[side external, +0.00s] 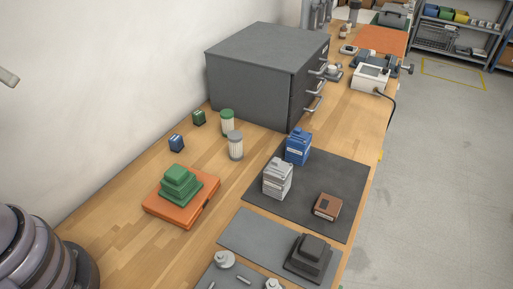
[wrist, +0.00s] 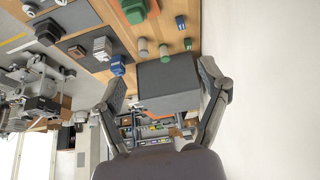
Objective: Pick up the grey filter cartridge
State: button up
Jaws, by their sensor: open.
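The grey filter cartridge (side external: 235,146) stands upright on the wooden bench, a pale ribbed cylinder with a grey cap. A similar cartridge with a green cap (side external: 227,121) stands just behind it. In the wrist view the grey cartridge (wrist: 143,48) shows small and far off, beside the green-capped one (wrist: 163,52). My gripper (wrist: 163,74) is open and empty in the wrist view, its two fingers wide apart. The cartridges lie well beyond the fingers, touching neither. The side view does not clearly show my gripper.
A large dark drawer cabinet (side external: 258,72) stands close behind the cartridges. Blue (side external: 297,146) and grey (side external: 277,178) canisters stand right on a dark mat (side external: 347,180). A small blue box (side external: 176,142), a green box (side external: 199,117) and an orange case (side external: 160,211) lie left.

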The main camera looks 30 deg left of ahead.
jog(key=w+a+f+m+g+y, duration=0.2)
jog(key=w+m+g+y, duration=0.3)
jog(key=w, duration=0.6)
jog(key=m+t+y, duration=0.8)
jog(key=m+t, duration=0.4)
jog(key=m, duration=1)
send_over(237, 142)
jog(key=v, duration=0.5)
notch_tip(237, 142, down, 26)
jog(key=f, duration=0.8)
jog(key=shift+s+d+f, duration=0.1)
jog(key=shift+s, duration=0.1)
jog(key=x, duration=0.7)
jog(key=shift+w, duration=0.2)
jog(key=shift+c, duration=0.2)
